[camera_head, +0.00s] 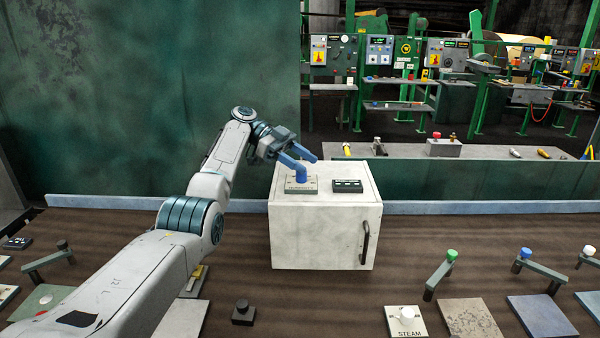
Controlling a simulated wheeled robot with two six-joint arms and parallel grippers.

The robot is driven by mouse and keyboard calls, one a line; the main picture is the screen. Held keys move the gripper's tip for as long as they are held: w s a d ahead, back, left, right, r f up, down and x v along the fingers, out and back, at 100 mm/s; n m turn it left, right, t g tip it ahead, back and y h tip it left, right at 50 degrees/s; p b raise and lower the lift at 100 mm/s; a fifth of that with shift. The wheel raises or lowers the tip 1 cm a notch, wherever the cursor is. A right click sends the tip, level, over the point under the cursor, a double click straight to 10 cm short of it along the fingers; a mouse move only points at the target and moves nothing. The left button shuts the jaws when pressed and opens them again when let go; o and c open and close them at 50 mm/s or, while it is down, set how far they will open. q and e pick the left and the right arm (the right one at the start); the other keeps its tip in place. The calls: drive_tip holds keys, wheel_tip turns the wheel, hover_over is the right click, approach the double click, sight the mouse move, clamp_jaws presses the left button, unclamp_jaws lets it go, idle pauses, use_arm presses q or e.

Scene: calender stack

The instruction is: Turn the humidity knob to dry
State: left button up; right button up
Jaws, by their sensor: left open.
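A white cabinet (325,233) with a dark handle on its right front stands on the brown bench. On its top lies a small labelled plate (301,191), too small to read with certainty. A blue upright piece (301,175) stands on this plate and looks like its knob. My left gripper (303,160) comes in from the left, with its blue fingers open just above the plate. One finger overlaps the blue piece in the picture, so I cannot tell whether they touch. The knob's pointer setting is not readable. My right gripper is not in view.
A black display panel (347,186) sits on the cabinet right of the plate. A steam plate (406,321) with a white knob, a black knob (243,312) and several levers (440,275) stand along the front. A low blue rail (450,207) runs behind the cabinet.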

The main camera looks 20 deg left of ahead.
use_arm(q)
drive_tip(key=p, duration=0.2)
drive_tip(key=s+p, duration=0.1)
drive_tip(key=p, duration=0.1)
drive_tip(key=s+p, duration=0.1)
drive_tip(key=p, duration=0.1)
drive_tip(key=shift+d+r, duration=0.25)
drive_tip(key=shift+r, duration=0.15)
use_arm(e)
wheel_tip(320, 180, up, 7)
use_arm(q)
drive_tip(key=s+d+b, duration=0.3)
drive_tip(key=s+b, duration=0.1)
drive_tip(key=s, duration=0.9)
drive_tip(key=shift+d+r, duration=0.3)
drive_tip(key=shift+d, duration=0.1)
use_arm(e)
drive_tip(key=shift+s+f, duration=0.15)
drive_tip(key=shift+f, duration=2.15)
